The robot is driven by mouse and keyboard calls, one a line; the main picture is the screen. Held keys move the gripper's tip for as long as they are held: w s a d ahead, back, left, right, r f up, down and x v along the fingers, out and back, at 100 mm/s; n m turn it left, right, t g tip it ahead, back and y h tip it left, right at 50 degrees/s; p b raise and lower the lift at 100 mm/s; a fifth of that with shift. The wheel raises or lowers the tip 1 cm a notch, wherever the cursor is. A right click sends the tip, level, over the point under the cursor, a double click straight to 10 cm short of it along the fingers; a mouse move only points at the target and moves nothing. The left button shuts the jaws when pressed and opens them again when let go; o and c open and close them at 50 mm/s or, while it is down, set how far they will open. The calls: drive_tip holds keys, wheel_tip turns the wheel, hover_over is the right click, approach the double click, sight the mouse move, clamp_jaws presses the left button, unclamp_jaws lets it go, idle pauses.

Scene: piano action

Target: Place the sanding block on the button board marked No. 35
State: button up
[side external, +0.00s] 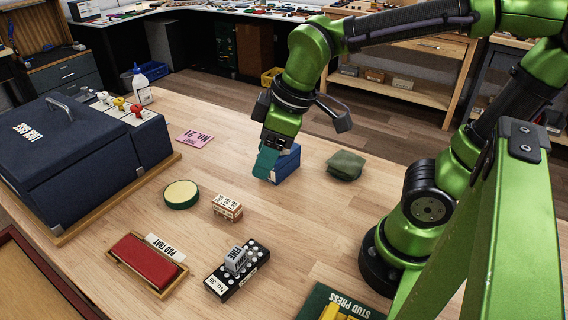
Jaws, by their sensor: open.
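The black button board (222,284) with white round buttons lies at the front middle, its white label reading No. 35. A small grey block (236,258) with dark markings sits on top of it; I cannot tell for certain whether this is the sanding block. My gripper (265,163), with teal fingers, points down at the table's middle, well behind the board. It is open. A blue block (286,165) is right beside and partly behind the fingers; whether they touch it is unclear.
A small orange-and-white box (227,207) and a round green-rimmed pad (181,194) lie behind the board. A red pad in a tray (146,262) is at left, a green cloth-like stack (346,165) at right. A large dark blue case (70,155) fills the left. A green Stud Press base (318,302) is at front.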

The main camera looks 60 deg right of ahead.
drive_tip(key=s+d+r+m+t, duration=0.2)
drive_tip(key=d+m, duration=0.3)
drive_tip(key=m, duration=0.4)
drive_tip(key=shift+s+d+r+t, duration=0.2)
drive_tip(key=shift+s+t, duration=0.25)
drive_tip(key=shift+t, duration=0.25)
